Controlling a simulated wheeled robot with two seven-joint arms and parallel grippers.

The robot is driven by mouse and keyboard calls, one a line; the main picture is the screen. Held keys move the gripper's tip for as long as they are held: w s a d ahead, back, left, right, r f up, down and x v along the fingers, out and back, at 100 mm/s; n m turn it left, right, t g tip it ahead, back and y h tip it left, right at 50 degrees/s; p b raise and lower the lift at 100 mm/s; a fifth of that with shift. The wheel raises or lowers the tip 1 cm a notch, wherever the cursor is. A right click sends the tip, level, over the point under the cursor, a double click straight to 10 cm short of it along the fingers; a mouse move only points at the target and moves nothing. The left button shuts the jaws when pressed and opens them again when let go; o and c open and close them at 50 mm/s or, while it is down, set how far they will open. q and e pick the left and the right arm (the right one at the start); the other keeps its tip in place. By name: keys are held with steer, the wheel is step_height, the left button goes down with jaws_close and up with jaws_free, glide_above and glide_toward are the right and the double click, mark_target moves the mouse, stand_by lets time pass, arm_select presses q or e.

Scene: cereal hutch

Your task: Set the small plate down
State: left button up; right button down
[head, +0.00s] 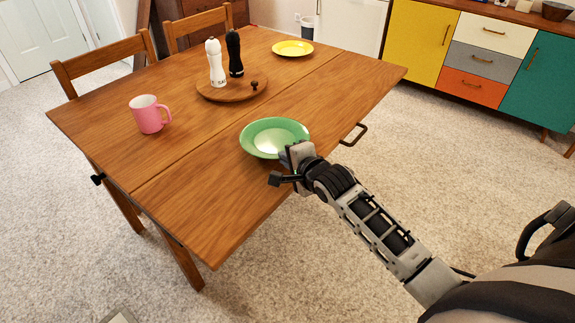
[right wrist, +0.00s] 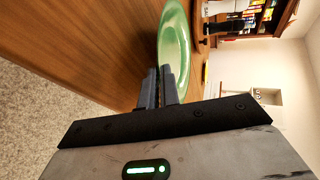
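A green plate (head: 274,138) is at the near right side of the wooden table, close to its edge. My right gripper (head: 290,152) reaches its near rim. In the right wrist view the two fingers (right wrist: 158,90) pinch the rim of the green plate (right wrist: 174,50), which runs up from between them. The plate is level or nearly so, on or just above the tabletop; I cannot tell if it touches. A yellow plate (head: 293,48) lies at the table's far end. My left gripper is not in view.
On the wooden table (head: 190,180) stand a pink mug (head: 149,114) and a round wooden board (head: 232,90) with a white mill (head: 215,63) and a black mill (head: 235,54). The table's near corner is clear. Two chairs stand behind.

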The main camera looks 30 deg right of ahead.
step_height(320, 180, down, 2)
steer(key=shift+d+f, duration=0.1)
steer(key=c, duration=1.9)
jaws_free()
steer(key=shift+c, duration=0.2)
steer(key=shift+s, duration=0.1)
steer(key=p+v, duration=0.1)
steer(key=v, duration=1)
steer(key=s+a+f+n+g+y, duration=0.1)
steer(key=s+a+f+n, duration=0.2)
steer(key=n, duration=0.4)
steer(key=s+a+f+n+y, duration=0.1)
steer(key=s+a+f+n, duration=0.2)
steer(key=s+a+n, duration=0.3)
steer(key=s+a+f+n+g+y, duration=0.1)
steer(key=s+a+f+n, duration=0.2)
steer(key=a+n, duration=0.3)
steer(key=shift+s+a+n+g, duration=0.15)
steer(key=shift+s+n+g, duration=0.15)
steer(key=shift+s+n, duration=0.45)
